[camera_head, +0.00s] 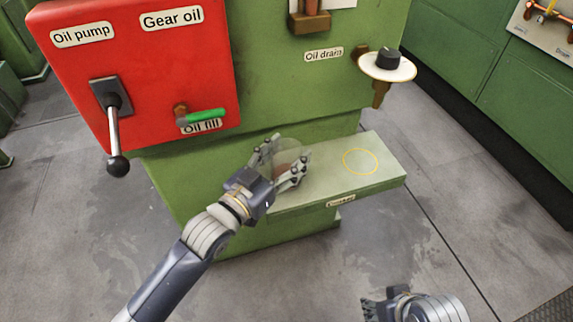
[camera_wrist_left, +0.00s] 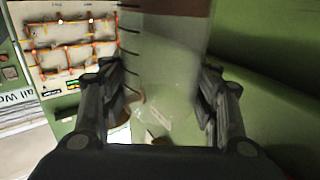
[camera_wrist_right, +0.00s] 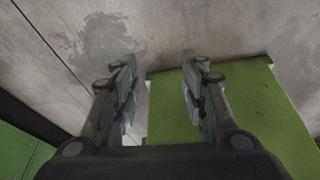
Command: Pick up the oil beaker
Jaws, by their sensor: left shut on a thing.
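The oil beaker (camera_head: 287,152) is a clear vessel with some brown liquid in it, over the left part of the green ledge in the head view. In the left wrist view the beaker (camera_wrist_left: 165,60) fills the middle, with dark graduation marks on its left side and a brown band at the top of the picture. My left gripper (camera_head: 281,163) is shut on the beaker, one finger on each side. I cannot tell whether the beaker's base touches the ledge. My right gripper (camera_wrist_right: 158,82) is open and empty, low at the right, away from the machine.
The green ledge (camera_head: 378,180) bears a yellow circle (camera_head: 360,161) right of the beaker. Above are a red panel (camera_head: 150,55) with a pump lever (camera_head: 115,130), a green-handled oil fill valve (camera_head: 205,117) and an oil drain (camera_head: 387,66). Grey floor (camera_head: 420,240) lies open in front.

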